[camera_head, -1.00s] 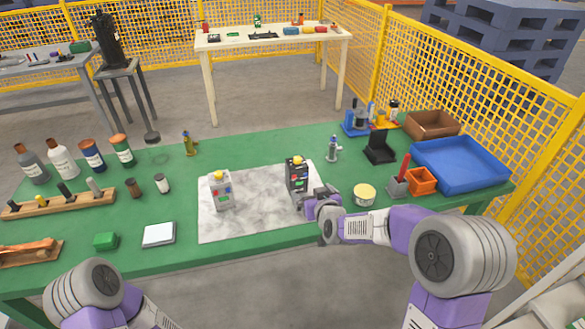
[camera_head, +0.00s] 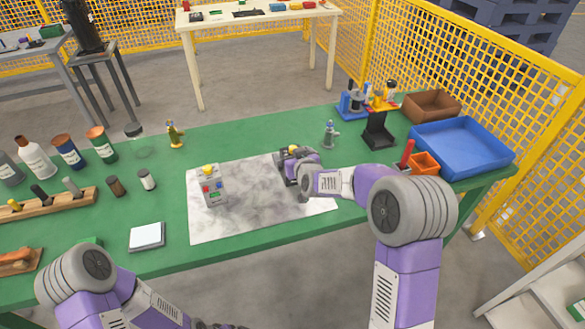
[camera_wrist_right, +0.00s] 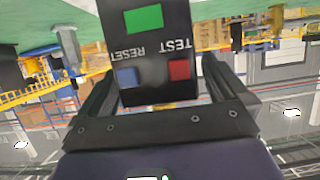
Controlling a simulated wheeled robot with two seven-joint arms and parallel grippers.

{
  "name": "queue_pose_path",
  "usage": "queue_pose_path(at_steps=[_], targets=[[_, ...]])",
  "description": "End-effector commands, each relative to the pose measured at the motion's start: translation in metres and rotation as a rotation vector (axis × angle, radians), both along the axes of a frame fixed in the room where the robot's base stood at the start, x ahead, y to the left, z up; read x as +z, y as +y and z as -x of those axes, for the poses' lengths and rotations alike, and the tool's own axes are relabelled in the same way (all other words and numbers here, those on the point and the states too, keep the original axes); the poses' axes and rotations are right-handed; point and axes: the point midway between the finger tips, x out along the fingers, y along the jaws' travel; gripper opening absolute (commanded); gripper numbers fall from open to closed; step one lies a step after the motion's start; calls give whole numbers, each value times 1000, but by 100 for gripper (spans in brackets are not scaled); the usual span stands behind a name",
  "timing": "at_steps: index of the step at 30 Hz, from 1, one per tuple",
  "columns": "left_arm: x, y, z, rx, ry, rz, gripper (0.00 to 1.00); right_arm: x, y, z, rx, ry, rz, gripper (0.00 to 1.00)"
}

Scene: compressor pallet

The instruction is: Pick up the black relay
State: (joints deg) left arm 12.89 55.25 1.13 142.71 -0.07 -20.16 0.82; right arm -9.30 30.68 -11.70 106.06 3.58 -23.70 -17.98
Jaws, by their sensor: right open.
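The black relay (camera_wrist_right: 152,48) fills the upper middle of the right wrist view, its face upside down with a green panel, a blue and a red button, and the words TEST and RESET. In the head view its yellow top (camera_head: 294,149) shows, and most of its body is hidden by my right gripper (camera_head: 290,162). My right gripper is open, with one finger on each side of the relay. I cannot tell whether either finger touches it. A similar light grey relay (camera_head: 212,188) stands upright to the left. My left arm shows at the lower left; its gripper is not visible.
Both relays are on a pale marbled mat (camera_head: 250,215) on the green table (camera_head: 165,210). A white pad (camera_head: 147,236) lies to the left. A small grey figure-like part (camera_head: 329,136), a black stand (camera_head: 378,130) and a blue tray (camera_head: 462,146) are to the right.

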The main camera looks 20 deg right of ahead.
Motion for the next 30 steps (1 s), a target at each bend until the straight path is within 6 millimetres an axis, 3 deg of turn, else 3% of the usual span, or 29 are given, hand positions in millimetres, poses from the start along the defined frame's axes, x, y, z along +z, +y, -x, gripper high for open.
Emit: queue_pose_path(at_steps=[9,22,30], targets=[[-1,0,0,0,0,0,100,-1,0,-4,0,0,-1,98],[-1,0,0,0,0,0,100,-1,0,-4,0,0,0,33],[0,0,0,0,0,0,100,3,0,-5,0,-4,0,31]])
